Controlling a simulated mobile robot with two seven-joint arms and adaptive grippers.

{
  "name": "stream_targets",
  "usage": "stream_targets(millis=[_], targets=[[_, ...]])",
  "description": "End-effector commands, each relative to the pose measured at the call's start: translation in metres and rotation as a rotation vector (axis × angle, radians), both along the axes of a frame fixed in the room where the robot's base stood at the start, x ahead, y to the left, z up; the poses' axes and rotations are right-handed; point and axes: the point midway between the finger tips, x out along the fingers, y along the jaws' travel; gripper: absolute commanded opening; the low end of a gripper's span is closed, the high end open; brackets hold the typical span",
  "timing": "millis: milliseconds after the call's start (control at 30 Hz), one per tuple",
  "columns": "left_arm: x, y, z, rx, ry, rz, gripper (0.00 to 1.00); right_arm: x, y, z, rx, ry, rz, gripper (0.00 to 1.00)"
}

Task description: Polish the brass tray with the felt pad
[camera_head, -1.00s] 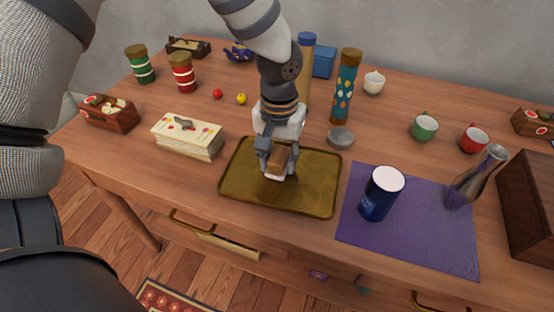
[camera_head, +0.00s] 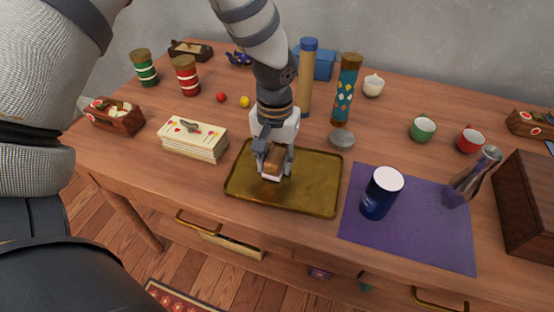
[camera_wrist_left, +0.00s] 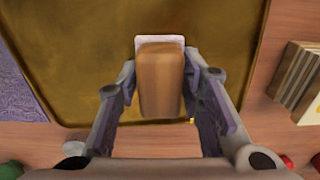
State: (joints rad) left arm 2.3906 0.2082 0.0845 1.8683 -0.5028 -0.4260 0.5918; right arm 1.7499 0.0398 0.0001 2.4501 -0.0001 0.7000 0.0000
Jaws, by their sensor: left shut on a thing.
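The brass tray (camera_head: 312,185) lies flat on the wooden table, left of the purple cloth. My left gripper (camera_head: 272,168) is over the left part of the tray and is shut on the felt pad (camera_head: 275,160). The pad has a brown wooden back and a pale edge. In the left wrist view the pad (camera_wrist_left: 160,80) sits between the two fingers, over the brass surface (camera_wrist_left: 85,50). The pad's underside is hidden, so I cannot tell for sure whether it touches the tray. My right gripper is not in view.
A stack of cards or paper (camera_head: 193,140) stands left of the tray. A small grey bowl (camera_head: 342,139) and tall tubes (camera_head: 346,92) stand behind it.

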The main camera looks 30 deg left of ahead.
Motion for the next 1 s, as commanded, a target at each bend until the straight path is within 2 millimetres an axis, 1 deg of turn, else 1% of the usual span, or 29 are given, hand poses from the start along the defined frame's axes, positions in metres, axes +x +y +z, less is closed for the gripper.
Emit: stream_targets(millis=[33,67,600,767,1000], targets=[[0.001,-0.001,0.012,0.0,-0.007,-0.001,0.0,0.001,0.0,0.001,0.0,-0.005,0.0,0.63],[0.001,-0.002,0.019,-0.001,-0.008,-0.001,0.0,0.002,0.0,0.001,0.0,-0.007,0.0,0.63],[0.0,-0.009,0.066,-0.001,-0.002,-0.001,0.0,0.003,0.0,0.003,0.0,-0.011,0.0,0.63],[0.0,-0.01,0.077,-0.001,-0.001,-0.003,0.0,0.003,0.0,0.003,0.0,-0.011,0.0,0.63],[-0.001,-0.011,0.078,-0.001,0.0,-0.003,0.0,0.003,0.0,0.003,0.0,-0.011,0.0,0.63]])
